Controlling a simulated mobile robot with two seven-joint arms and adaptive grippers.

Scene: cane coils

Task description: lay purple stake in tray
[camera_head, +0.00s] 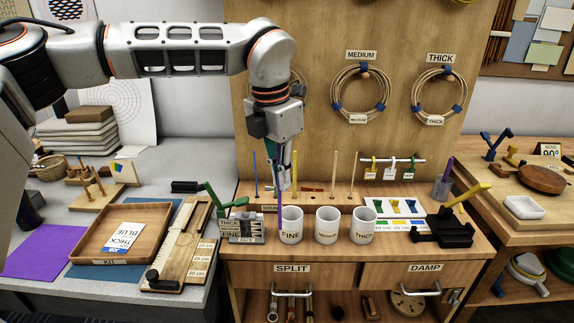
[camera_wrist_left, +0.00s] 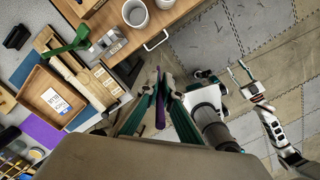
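My left gripper (camera_head: 286,182) points down above the bench with the cups and is shut on the purple stake (camera_head: 281,207). The stake hangs upright beside the left side of the FINE cup (camera_head: 292,225); I cannot tell whether they touch. The wrist view shows the purple stake (camera_wrist_left: 160,110) between the left fingers (camera_wrist_left: 160,82). The wooden KIT tray (camera_head: 92,258) lies on the left table and holds a card reading THICK BLUE (camera_head: 124,240). The tray also shows in the wrist view (camera_wrist_left: 35,77). My right gripper (camera_wrist_left: 239,72) appears open and empty, low over the floor.
A cutting board with length labels (camera_head: 180,245) and a green-handled tool (camera_head: 240,225) stand between tray and stake. MEDIUM (camera_head: 327,225) and THICK (camera_head: 363,225) cups stand to the right. Upright rods rise behind. A purple mat (camera_head: 45,252) lies left of the tray.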

